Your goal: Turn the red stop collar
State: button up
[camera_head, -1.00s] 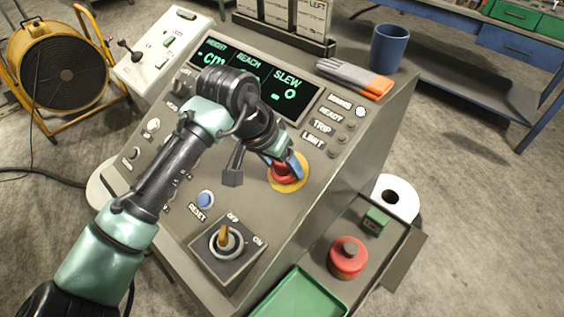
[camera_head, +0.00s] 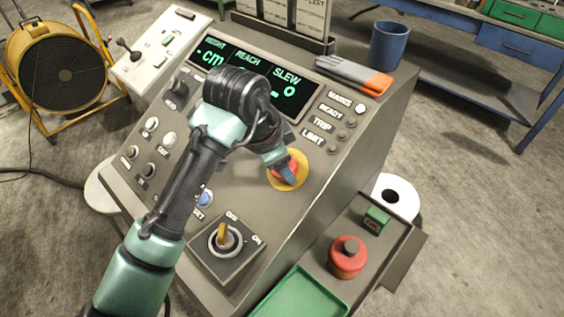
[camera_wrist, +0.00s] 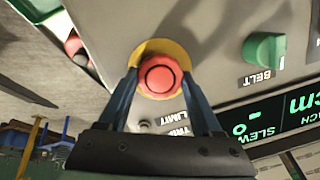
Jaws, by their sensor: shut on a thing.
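The red stop collar (camera_head: 287,172) sits on a yellow disc (camera_head: 303,160) on the sloping panel, below the display. In the head view my gripper (camera_head: 288,173) covers part of it. In the wrist view the collar (camera_wrist: 160,76) shows as a round red cap with a dark ring on its face. My gripper's two blue fingers (camera_wrist: 160,88) lie on either side of the red collar, shut on it. The fingertips and the collar's far sides are partly hidden.
A display (camera_head: 254,78) and several labelled lamps (camera_head: 338,122) are close by. A key switch (camera_head: 227,240) and a partly hidden blue reset button (camera_head: 205,198) lie lower left. Grey-orange gloves (camera_head: 354,75) and a blue cup (camera_head: 389,45) stand on top. A red canister (camera_head: 347,258) is at lower right.

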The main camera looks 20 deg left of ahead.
jog(key=shift+f+m+b, duration=0.15)
jog(key=shift+m+b, duration=0.25)
jog(key=shift+m, duration=0.8)
jog(key=o, duration=1.4)
jog(key=v, duration=1.3)
jog(key=shift+s+d, duration=0.15)
jog(key=shift+d, duration=0.1)
